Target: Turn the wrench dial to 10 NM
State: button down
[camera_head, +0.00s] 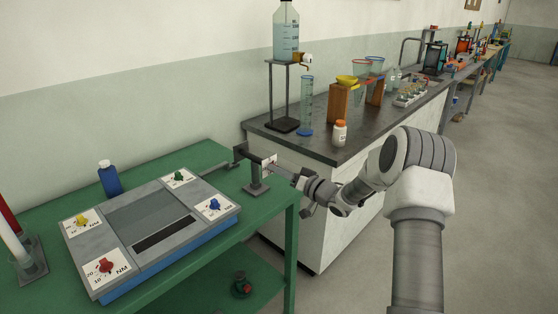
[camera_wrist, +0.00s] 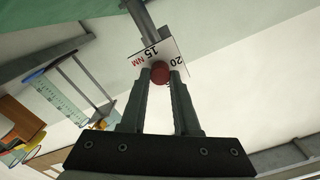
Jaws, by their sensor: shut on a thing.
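The wrench dial is a small white plate (camera_wrist: 176,52) marked "15", "20" and "NM", with a round red knob (camera_wrist: 160,73) at its middle. My gripper (camera_wrist: 161,80) is shut on the red knob, one finger on each side. The knob's pointer is hidden, so its setting cannot be told. In the head view, the dial plate (camera_head: 270,161) is small, at the end of a grey bar on a post (camera_head: 257,182) at the green table's right end. My gripper (camera_head: 284,175) reaches it from the right, and its fingertips are too small to make out there.
A grey console (camera_head: 150,212) with red, yellow, green and blue knobs lies on the green table (camera_head: 195,158). A blue bottle (camera_head: 109,178) stands behind it. A dark-topped bench (camera_head: 330,148) holds a stand, cylinder and white bottle close behind my arm. Open floor lies right.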

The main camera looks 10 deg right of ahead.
jog(key=shift+m+p, duration=2.6)
jog(key=shift+m, duration=1.5)
jog(key=c, duration=0.6)
grip_release()
jog(key=shift+c, duration=0.2)
jog(key=shift+d, duration=0.1)
jog(key=v, duration=1.7)
jog(key=shift+s, duration=0.15)
